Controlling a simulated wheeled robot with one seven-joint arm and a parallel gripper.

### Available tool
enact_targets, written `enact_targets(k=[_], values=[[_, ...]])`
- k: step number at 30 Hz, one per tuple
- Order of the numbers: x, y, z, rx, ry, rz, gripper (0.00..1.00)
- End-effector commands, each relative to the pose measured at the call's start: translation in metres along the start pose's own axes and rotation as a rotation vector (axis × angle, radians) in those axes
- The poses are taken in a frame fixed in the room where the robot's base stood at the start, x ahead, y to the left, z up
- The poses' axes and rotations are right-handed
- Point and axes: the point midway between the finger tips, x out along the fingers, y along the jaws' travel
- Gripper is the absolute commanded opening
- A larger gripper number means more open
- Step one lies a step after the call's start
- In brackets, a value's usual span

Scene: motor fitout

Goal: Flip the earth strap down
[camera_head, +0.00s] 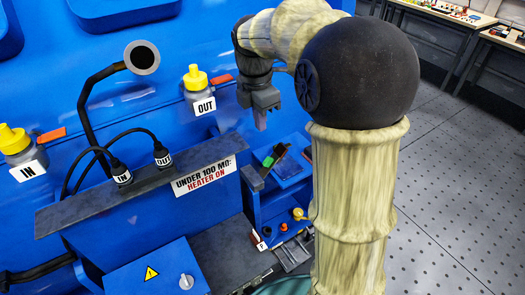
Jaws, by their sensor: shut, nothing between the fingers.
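No part in view is labelled as the earth strap, and I cannot tell for sure which it is. A black bent piece with a grey ring end (142,57) stands raised against the blue motor housing (130,20) at the upper left; it may be the strap. My gripper (262,125) is shut and empty. It points down, just right of the OUT fitting (203,104), and appears apart from the black piece. My arm hides part of the area at the right.
A grey ledge (75,206) carries black plugs marked IN and OUT. A yellow-capped IN fitting (15,140) is at the left. A blue box with a knob (186,281) is below. A blue tray (251,205) holds small parts. Benches (440,15) stand beyond open floor.

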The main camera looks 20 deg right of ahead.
Motion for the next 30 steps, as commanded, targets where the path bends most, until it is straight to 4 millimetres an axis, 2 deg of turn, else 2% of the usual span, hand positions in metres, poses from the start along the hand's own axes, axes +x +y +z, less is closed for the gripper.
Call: enact_targets(k=[12, 18, 22, 30], values=[[0.075, -0.001, -0.001, -0.003, 0.001, -0.006, 0.00], [0.103, 0.000, -0.001, -0.003, 0.001, -0.004, 0.00], [0.111, 0.000, -0.001, -0.003, 0.000, -0.002, 0.00], [0.112, 0.000, -0.001, -0.002, 0.000, 0.000, 0.00]])
